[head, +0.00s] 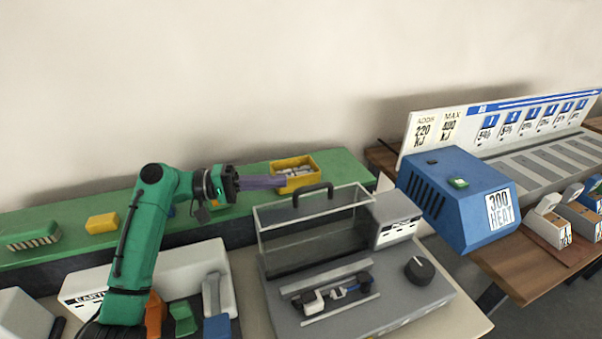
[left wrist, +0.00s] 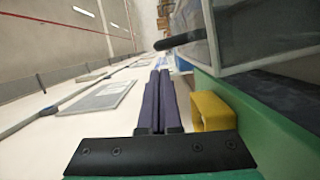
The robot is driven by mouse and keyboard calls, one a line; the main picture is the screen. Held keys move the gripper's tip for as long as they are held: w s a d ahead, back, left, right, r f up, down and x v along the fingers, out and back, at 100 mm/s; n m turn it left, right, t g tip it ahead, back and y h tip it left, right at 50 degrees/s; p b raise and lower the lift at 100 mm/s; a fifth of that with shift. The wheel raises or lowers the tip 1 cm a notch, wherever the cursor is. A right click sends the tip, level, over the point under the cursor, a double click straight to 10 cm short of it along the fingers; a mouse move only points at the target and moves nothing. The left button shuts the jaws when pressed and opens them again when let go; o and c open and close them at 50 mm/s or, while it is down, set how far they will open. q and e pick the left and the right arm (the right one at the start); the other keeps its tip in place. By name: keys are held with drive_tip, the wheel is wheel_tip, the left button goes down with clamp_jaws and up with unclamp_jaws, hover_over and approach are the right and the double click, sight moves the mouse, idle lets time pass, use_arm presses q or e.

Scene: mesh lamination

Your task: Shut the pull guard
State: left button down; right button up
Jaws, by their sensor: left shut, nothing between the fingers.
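The pull guard is a clear box (head: 290,238) with a black handle (head: 313,189) on top. It sits at the back of a grey machine base (head: 405,300), behind the clamp fixture (head: 335,293), which is uncovered. In the left wrist view the clear guard (left wrist: 265,30) and its handle (left wrist: 180,40) are at the upper right. My left gripper (head: 284,181) has its purple fingers shut and empty, pointing right, behind and left of the handle and apart from it. Its fingers (left wrist: 160,75) also show together in the left wrist view. My right gripper is not in view.
A yellow bin (head: 296,172) stands on the green shelf (head: 150,205) close to my left fingertips. A black knob (head: 418,271) is at the base's right. A blue heater box (head: 458,198) stands further right. Grey blocks and small coloured parts lie at front left.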

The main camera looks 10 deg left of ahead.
use_arm(q)
drive_tip(key=p+x, duration=0.1)
drive_tip(key=x, duration=0.5)
drive_tip(key=shift+d, duration=0.1)
